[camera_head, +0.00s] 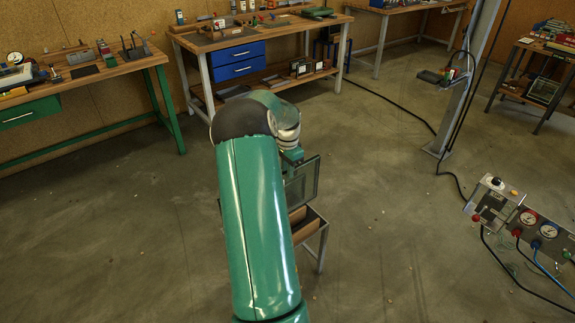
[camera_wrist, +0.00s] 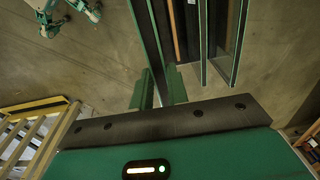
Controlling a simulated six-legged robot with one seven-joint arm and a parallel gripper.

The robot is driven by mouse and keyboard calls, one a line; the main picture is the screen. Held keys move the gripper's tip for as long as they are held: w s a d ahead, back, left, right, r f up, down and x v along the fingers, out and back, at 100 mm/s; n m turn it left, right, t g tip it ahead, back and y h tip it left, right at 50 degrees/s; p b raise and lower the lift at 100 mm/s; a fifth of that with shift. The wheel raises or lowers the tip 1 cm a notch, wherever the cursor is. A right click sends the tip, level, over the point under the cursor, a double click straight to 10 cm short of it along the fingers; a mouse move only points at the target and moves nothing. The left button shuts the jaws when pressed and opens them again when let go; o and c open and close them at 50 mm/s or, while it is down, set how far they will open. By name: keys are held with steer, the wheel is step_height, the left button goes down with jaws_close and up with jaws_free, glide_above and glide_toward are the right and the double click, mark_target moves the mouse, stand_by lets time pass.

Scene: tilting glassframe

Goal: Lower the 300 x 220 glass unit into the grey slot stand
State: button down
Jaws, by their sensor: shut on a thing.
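My gripper (camera_wrist: 158,90) is shut on the glass unit (camera_wrist: 149,35), which shows nearly edge-on between the green fingers in the wrist view. In the head view, the glass unit (camera_head: 303,183) hangs upright, a dark pane with a pale rim, just right of my green arm. My gripper (camera_head: 292,157) is mostly hidden behind the arm there. Below the pane is a small stand (camera_head: 322,249) with grey legs and brown parts on top. My arm hides its left part, and I cannot tell whether the pane touches it. I cannot make out the slots.
More dark upright panels with green edges (camera_wrist: 237,45) are right of the held pane in the wrist view. A slatted yellow frame (camera_wrist: 30,130) is at lower left. Workbenches (camera_head: 235,40) line the back. A grey post (camera_head: 465,80) and gauge panel (camera_head: 535,228) are at right. Floor between is mostly clear.

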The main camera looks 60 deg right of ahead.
mark_target(288, 204)
steer(key=shift+d+f, duration=0.1)
steer(key=shift+f, duration=8.75)
steer(key=c, duration=1.3)
jaws_free()
steer(key=shift+s+f, duration=0.1)
step_height(288, 204, up, 14)
steer(key=shift+f, duration=0.1)
